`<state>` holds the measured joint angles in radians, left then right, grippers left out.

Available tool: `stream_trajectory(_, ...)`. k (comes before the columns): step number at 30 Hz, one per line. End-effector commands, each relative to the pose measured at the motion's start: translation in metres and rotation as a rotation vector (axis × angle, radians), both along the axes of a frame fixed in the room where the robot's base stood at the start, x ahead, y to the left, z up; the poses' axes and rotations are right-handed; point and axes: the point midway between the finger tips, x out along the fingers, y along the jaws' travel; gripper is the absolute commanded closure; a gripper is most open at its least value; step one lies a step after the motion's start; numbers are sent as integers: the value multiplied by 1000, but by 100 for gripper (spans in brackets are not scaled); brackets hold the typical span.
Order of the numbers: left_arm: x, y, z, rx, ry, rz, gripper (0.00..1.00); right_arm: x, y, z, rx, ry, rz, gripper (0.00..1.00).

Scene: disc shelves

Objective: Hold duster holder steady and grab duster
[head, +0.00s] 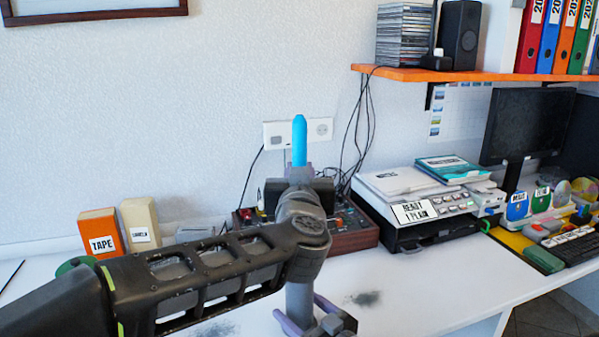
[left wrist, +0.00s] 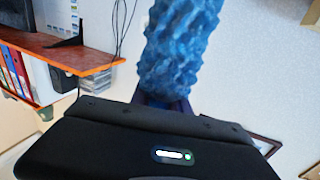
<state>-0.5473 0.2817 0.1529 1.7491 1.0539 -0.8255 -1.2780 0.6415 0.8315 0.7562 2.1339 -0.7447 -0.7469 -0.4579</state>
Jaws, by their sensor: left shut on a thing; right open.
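The blue duster (head: 299,140) stands upright at the centre of the head view, above my left gripper (head: 299,173). In the left wrist view its bumpy blue head (left wrist: 182,50) rises beyond the gripper's dark purple fingers (left wrist: 166,103). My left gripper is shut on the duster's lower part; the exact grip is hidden. My right gripper (head: 314,318) is partly in view at the bottom of the head view, its lavender fingers open and spread.
An orange TAPE box (head: 99,233) and a cream box (head: 140,225) stand at the left by the wall. A brown control box (head: 350,232), a printer (head: 412,194) and a monitor (head: 527,123) line the back. The white desk front (head: 420,295) is clear, with grey dust patches.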

Motion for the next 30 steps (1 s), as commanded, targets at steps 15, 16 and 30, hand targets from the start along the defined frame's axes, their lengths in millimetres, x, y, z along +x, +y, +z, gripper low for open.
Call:
stream_trajectory(15, 0, 0, 0, 0, -1, 0, 100, -56, -50, 0, -4, 0, -4, 23)
stream_trajectory(16, 0, 0, 0, 0, -1, 0, 100, -61, -54, -1, -4, 0, -4, 23)
stream_trajectory(30, 0, 0, 0, 0, -1, 0, 100, -91, -78, 0, 1, 1, 0, 23)
